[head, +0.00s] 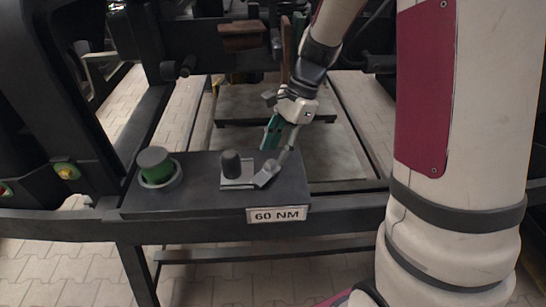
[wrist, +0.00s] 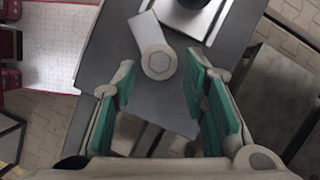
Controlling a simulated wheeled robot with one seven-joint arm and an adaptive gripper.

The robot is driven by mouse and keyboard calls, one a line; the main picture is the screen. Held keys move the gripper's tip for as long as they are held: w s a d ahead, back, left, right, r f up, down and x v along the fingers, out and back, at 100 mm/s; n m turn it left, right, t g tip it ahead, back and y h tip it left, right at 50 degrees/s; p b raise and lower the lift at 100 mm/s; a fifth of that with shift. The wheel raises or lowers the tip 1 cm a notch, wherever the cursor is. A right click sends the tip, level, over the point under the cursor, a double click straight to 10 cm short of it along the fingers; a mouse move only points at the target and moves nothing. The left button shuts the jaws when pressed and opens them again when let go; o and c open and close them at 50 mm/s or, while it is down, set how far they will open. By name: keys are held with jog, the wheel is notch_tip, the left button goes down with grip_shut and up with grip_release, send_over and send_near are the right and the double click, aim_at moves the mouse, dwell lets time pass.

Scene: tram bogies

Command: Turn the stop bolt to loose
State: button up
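The stop bolt appears to be the grey hex head (wrist: 158,62) in the wrist view, with a flat light-grey pointer reaching up and left from it. In the head view the light-grey piece (head: 267,175) at the right of the dark box top appears to be the same bolt, partly hidden by my gripper. My gripper (head: 277,148) comes down over the box's right rear. In the wrist view its two green-padded fingers (wrist: 162,82) are apart, with the hex head between and slightly beyond their tips. I see no contact.
The dark box (head: 200,202) carries a "60 NM" label (head: 277,214). On it stand a green knob with a grey cap (head: 156,167) and a dark post (head: 231,163) on a silver plate, left of the bolt. Dark bogie frame beams surround it.

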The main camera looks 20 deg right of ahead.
aim_at(266, 171)
jog(key=shift+x, duration=1.45)
grip_shut()
